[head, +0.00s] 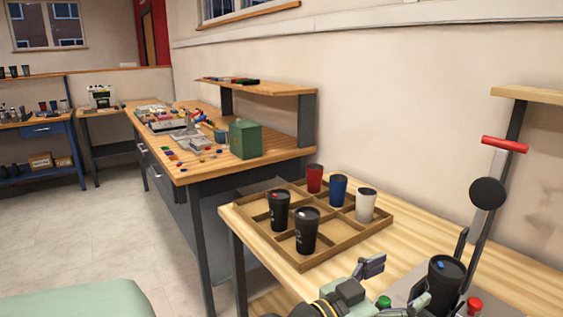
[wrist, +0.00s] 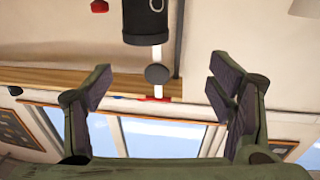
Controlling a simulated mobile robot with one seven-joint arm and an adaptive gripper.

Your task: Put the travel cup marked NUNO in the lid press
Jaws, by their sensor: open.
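A black travel cup (head: 444,287) with a small blue mark on top stands upright at the lid press (head: 486,225) on the near right bench. My gripper (head: 400,282) is open just left of this cup, with nothing between its fingers. In the wrist view, which looks upside down, a black cup (wrist: 145,22) with a pale round mark lies beyond the open fingers (wrist: 160,85), apart from them. Two more black cups, one behind (head: 279,211) and one in front (head: 307,232), stand in the sorting tray. I cannot read a name on any cup.
The wooden divided tray (head: 341,246) also holds a red cup (head: 314,179), a blue cup (head: 338,190) and a white cup (head: 366,205).

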